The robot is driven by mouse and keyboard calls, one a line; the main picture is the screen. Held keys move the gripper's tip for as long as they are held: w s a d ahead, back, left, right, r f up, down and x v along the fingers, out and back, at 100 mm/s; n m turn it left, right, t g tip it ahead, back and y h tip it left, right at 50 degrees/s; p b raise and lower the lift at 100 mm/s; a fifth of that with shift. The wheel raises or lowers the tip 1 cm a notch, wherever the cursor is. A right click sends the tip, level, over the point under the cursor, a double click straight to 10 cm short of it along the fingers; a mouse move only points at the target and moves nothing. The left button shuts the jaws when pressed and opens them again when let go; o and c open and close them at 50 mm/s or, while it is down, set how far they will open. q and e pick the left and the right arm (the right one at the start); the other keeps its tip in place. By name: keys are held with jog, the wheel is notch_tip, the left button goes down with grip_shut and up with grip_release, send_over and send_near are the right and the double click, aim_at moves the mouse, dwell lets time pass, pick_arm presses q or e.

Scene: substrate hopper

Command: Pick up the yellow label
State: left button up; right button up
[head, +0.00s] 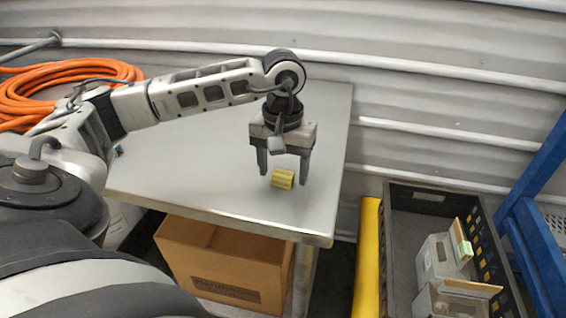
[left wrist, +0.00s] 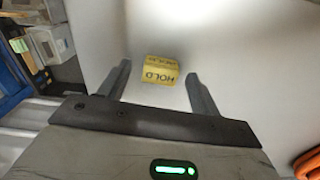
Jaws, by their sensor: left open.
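The yellow label (head: 283,179) is a small yellow block on the metal table (head: 190,180), near its front right part. In the left wrist view the label (left wrist: 160,71) shows the dark word "HOLD" and lies just past the fingertips, between their lines. My left gripper (head: 284,178) is open and points down over the label, one finger to each side of it. No contact with the label shows; the exact height of the fingertips above the table is hard to tell. My right gripper is not in view.
A dark crate (head: 402,262) with grey and white containers stands on the right, beside a yellow post (head: 367,262) and a blue frame (head: 540,215). A cardboard box (head: 222,262) is under the table. An orange hose (head: 50,88) is coiled at the left. The tabletop around the label is clear.

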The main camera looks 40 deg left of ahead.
pick_arm(q)
jog(key=c, duration=1)
jog(key=shift+c, duration=0.2)
